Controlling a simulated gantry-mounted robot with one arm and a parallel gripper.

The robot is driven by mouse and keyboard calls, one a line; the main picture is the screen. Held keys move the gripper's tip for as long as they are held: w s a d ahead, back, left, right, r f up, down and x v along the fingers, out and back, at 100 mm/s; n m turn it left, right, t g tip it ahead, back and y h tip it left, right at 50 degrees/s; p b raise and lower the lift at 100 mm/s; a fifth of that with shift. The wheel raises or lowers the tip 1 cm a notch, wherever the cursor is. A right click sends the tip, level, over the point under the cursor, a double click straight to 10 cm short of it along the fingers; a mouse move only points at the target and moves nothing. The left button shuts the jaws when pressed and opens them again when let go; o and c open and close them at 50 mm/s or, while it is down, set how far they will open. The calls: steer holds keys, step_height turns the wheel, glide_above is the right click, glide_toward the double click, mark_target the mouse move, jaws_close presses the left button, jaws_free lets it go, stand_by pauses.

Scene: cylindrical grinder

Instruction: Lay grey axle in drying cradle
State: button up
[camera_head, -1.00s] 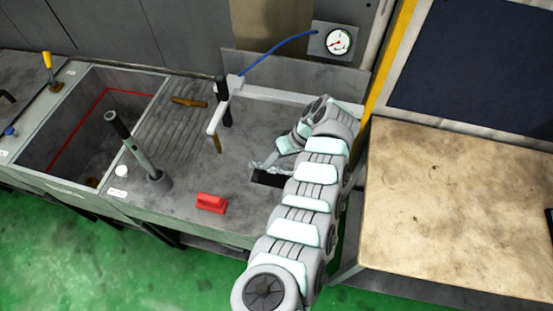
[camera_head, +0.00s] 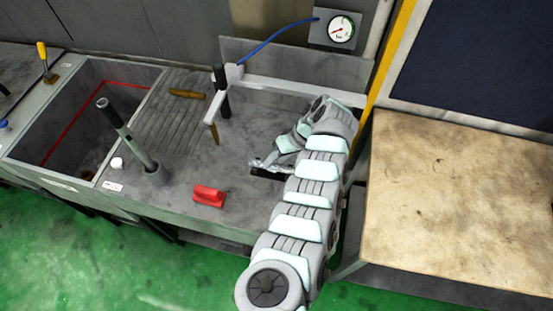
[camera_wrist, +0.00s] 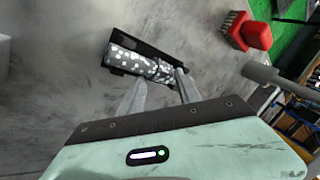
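The axle (camera_wrist: 135,61) is a grey cylinder speckled with white spots. It lies lengthwise in a black cradle (camera_wrist: 150,46) on the grey bench top in the wrist view. In the head view the black cradle (camera_head: 268,174) shows only in part beside my arm, which hides the rest. My gripper (camera_wrist: 160,78) is open, its two pale fingers apart near the axle's lower side and right end. I cannot tell whether a fingertip touches the axle.
A red brush (camera_head: 209,196) lies left of the cradle; it also shows in the wrist view (camera_wrist: 247,31). A tilted grey tube (camera_head: 130,137) stands in a holder beside the open tank (camera_head: 136,78). A white-armed post (camera_head: 222,90) stands behind. A beige table (camera_head: 460,200) is at right.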

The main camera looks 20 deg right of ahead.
steer(key=o, duration=0.5)
steer(key=b+v, duration=0.1)
steer(key=v, duration=0.9)
steer(key=shift+d+r, duration=0.2)
steer(key=shift+r, duration=0.15)
